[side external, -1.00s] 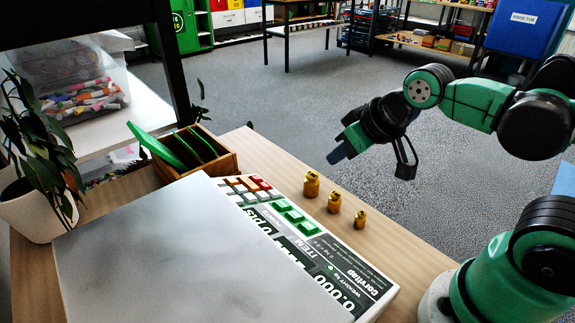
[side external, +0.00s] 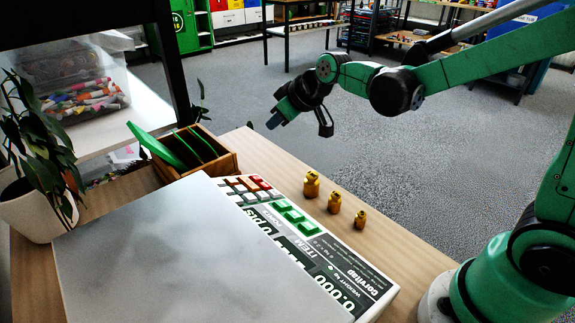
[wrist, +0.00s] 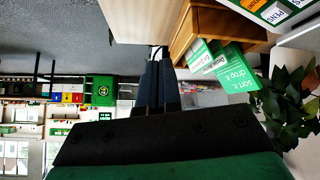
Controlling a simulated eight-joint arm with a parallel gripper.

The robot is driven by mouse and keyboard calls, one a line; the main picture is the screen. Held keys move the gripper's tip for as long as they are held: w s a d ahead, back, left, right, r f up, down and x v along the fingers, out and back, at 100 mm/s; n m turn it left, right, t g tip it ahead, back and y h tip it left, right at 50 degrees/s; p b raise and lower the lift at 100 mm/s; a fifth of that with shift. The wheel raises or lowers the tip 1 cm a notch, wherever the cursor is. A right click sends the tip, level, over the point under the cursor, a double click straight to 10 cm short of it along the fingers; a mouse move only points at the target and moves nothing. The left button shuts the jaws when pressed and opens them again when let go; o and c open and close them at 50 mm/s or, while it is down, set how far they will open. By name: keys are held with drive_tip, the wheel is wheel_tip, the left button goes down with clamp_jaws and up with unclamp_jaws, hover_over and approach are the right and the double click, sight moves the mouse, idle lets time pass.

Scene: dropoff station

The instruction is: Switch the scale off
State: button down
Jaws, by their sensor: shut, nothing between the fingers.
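The scale (side external: 190,250) stands on the wooden table, with a large grey plate in front and a key panel (side external: 290,215) with green, red, grey and orange keys along its far right side. Its display reads 0.000. My gripper (side external: 272,124) is shut and empty, in the air above and beyond the table's far edge, well apart from the scale. In the wrist view, my gripper (wrist: 158,52) points toward the table edge, and only a corner of the scale (wrist: 275,12) shows at the top right. Which key is the off switch is too small to read.
Three brass weights (side external: 333,202) stand right of the key panel. A wooden box (side external: 200,152) with green cards stands behind the scale, beside a potted plant (side external: 35,215). A bin of markers (side external: 80,90) is at the back left. Bare table (side external: 400,250) lies at the right.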

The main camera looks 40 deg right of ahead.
drive_tip(key=shift+a+f, duration=0.6)
drive_tip(key=shift+f, duration=0.75)
drive_tip(key=shift+a+f, duration=0.6)
drive_tip(key=shift+f, duration=0.75)
drive_tip(key=shift+a+f, duration=0.6)
drive_tip(key=shift+f, duration=0.75)
drive_tip(key=shift+a+f, duration=0.15)
drive_tip(key=shift+f, duration=0.2)
drive_tip(key=shift+a+f, duration=0.15)
drive_tip(key=shift+f, duration=0.2)
drive_tip(key=shift+d+r, duration=0.3)
drive_tip(key=shift+r, duration=0.45)
drive_tip(key=shift+d+r, duration=0.35)
drive_tip(key=shift+r, duration=0.4)
drive_tip(key=shift+d+r, duration=0.35)
drive_tip(key=shift+r, duration=0.45)
drive_tip(key=shift+d+r, duration=0.35)
drive_tip(key=shift+r, duration=0.4)
